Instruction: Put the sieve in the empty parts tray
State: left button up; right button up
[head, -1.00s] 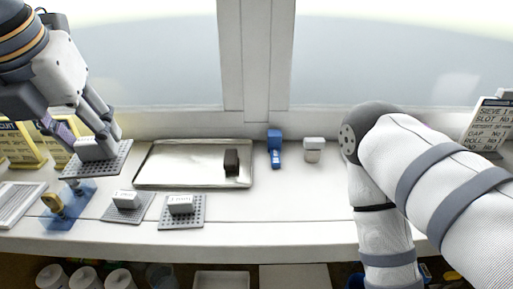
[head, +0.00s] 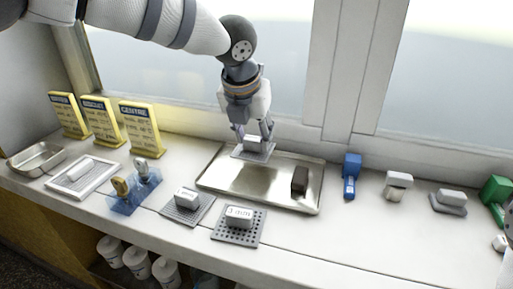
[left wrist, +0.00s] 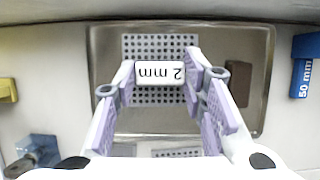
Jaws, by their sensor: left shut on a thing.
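My left gripper (head: 253,138) is shut on a sieve, a grey perforated plate (head: 262,154) with a white block handle (head: 252,144). The handle reads "2 mm" in the left wrist view (left wrist: 160,73), between the two fingers. The sieve is over the back left part of a wide shiny metal tray (head: 222,182); I cannot tell whether it touches the tray floor. A dark brown block (head: 300,181) stands in the right part of that tray. A smaller metal tray (head: 38,158) at the far left looks empty.
Two other sieves (head: 187,201) (head: 239,217) lie in front of the wide tray. A blue stand (head: 136,192), a white-framed tray (head: 82,176) and yellow signs (head: 141,128) are left. A blue tool (head: 350,175) and white-topped blocks (head: 398,184) stand right. A window post rises behind.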

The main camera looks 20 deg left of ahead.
aim_at(252, 139)
pick_arm(q)
jog(key=shift+s+x, duration=0.15)
jog(key=shift+x, duration=0.8)
jog(key=shift+s+x, duration=0.1)
jog(key=shift+x, duration=0.85)
pick_arm(e)
jog(key=shift+s+f, duration=0.1)
pick_arm(q)
jog(key=shift+f, duration=0.2)
jog(key=o, duration=1.2)
jog(key=shift+r, duration=0.25)
jog(key=p+v, duration=0.1)
jog(key=v, duration=1)
jog(key=shift+s+r, duration=0.25)
jog(key=shift+r, duration=0.05)
pick_arm(e)
jog(key=shift+w+r+t, duration=0.4)
jog(key=shift+w+r, duration=0.35)
jog(key=shift+w, duration=0.1)
